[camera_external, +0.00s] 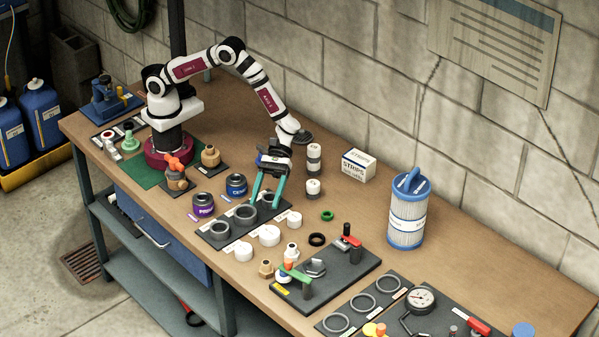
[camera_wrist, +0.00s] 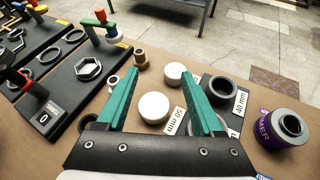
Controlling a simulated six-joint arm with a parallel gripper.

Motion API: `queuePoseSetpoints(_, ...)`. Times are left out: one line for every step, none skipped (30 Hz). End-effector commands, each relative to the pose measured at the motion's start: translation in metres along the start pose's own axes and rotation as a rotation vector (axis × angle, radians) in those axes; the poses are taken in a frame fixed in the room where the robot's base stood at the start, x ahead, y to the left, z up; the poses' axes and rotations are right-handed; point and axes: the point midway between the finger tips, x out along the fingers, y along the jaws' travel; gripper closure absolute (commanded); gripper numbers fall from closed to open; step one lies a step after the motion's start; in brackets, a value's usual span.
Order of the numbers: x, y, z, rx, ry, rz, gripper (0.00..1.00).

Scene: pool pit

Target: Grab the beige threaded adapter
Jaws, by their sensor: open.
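A small beige threaded adapter (camera_external: 266,268) stands upright on the bench near the front edge, left of the valve board. It also shows in the wrist view (camera_wrist: 141,59), just beyond the left finger's side of the jaws. A paler fitting (camera_external: 292,251) stands close behind it. The adapter is apart from the fingers.
Several white caps (camera_external: 270,235) stand between my gripper and the adapter. The black ring tray (camera_external: 220,241) lies beneath the gripper. The valve board (camera_external: 345,273) has raised handles to the adapter's right. A blue filter cartridge (camera_external: 408,212) stands farther right. Purple (camera_external: 203,205) and blue cans stand left.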

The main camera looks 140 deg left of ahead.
Motion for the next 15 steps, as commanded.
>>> queuePoseSetpoints(0.003,0.013,-0.016,-0.083,-0.021,0.048,0.32)
queuePoseSetpoints(0.003,0.019,-0.023,-0.121,-0.032,0.072,0.32)
queuePoseSetpoints(0.005,0.024,-0.028,-0.154,-0.042,0.092,0.32)
queuePoseSetpoints(0.007,0.026,-0.03,-0.169,-0.047,0.101,0.32)
queuePoseSetpoints(0.012,0.028,-0.031,-0.177,-0.05,0.105,0.32)
queuePoseSetpoints(0.021,0.029,-0.031,-0.179,-0.05,0.105,0.32)
queuePoseSetpoints(0.029,0.03,-0.031,-0.179,-0.05,0.105,0.32)
queuePoseSetpoints(0.038,0.03,-0.03,-0.177,-0.05,0.103,0.32)
queuePoseSetpoints(0.051,0.031,-0.029,-0.176,-0.049,0.102,0.32)
queuePoseSetpoints(0.06,0.032,-0.029,-0.176,-0.049,0.102,0.32)
queuePoseSetpoints(0.069,0.033,-0.028,-0.175,-0.05,0.102,0.32)
queuePoseSetpoints(0.079,0.034,-0.028,-0.174,-0.049,0.103,0.32)
queuePoseSetpoints(0.086,0.035,-0.028,-0.174,-0.049,0.102,0.32)
queuePoseSetpoints(0.092,0.036,-0.028,-0.174,-0.049,0.103,0.32)
queuePoseSetpoints(0.099,0.037,-0.027,-0.174,-0.049,0.104,0.32)
